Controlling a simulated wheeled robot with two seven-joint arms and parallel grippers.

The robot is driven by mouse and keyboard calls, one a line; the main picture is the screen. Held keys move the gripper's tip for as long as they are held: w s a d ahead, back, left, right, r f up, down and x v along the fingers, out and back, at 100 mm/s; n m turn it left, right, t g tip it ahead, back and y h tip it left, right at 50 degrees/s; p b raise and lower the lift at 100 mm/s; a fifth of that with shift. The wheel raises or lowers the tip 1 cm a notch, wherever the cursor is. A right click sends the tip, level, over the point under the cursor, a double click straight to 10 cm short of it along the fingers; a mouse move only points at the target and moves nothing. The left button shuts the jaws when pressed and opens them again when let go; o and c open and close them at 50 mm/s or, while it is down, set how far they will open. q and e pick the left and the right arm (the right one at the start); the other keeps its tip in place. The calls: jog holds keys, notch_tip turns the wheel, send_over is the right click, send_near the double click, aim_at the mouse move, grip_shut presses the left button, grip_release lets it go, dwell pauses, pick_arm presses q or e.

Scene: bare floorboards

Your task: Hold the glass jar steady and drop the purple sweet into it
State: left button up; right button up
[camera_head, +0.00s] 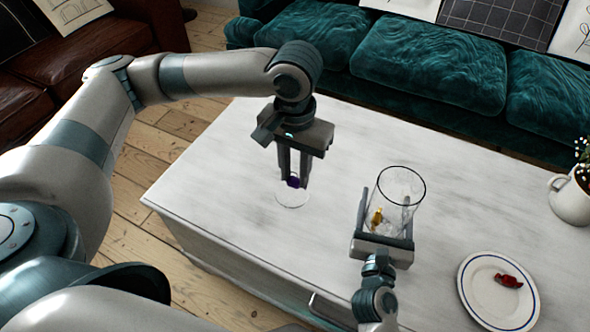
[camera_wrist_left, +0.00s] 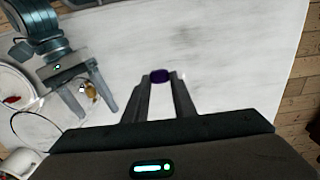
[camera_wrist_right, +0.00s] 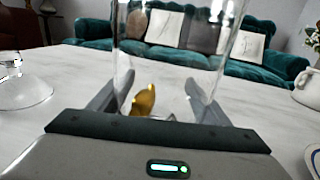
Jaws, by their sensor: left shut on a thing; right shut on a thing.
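The clear glass jar (camera_head: 402,187) stands upright on the white table, with a yellow sweet (camera_head: 377,216) inside. My right gripper (camera_head: 384,212) is shut on the jar, one finger on either side; the jar also shows between its fingers in the right wrist view (camera_wrist_right: 168,60). My left gripper (camera_head: 293,178) is shut on the purple sweet (camera_head: 293,182), pointing down, to the left of the jar. The sweet shows between its fingertips in the left wrist view (camera_wrist_left: 160,76). The gap between sweet and table is hard to judge.
A clear glass piece, perhaps a lid (camera_head: 281,202), lies on the table below my left gripper; it also shows in the right wrist view (camera_wrist_right: 22,90). A plate (camera_head: 480,299) with a red sweet (camera_head: 508,281) and a white flower jug (camera_head: 570,203) are at right.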

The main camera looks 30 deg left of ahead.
pick_arm(q)
jog(key=w+d+r, duration=0.2)
jog(key=d+r, duration=0.4)
jog(key=d, duration=0.3)
jog(key=w+d+r, duration=0.2)
jog(key=d+r, duration=0.4)
jog(key=d, duration=0.3)
jog(key=shift+w+d+r, duration=0.3)
jog(key=shift+w+r, duration=0.05)
jog(key=shift+r, duration=0.05)
jog(key=shift+f, duration=0.15)
jog(key=shift+f, duration=2.9)
jog(key=o, duration=1.1)
jog(key=shift+r, duration=0.15)
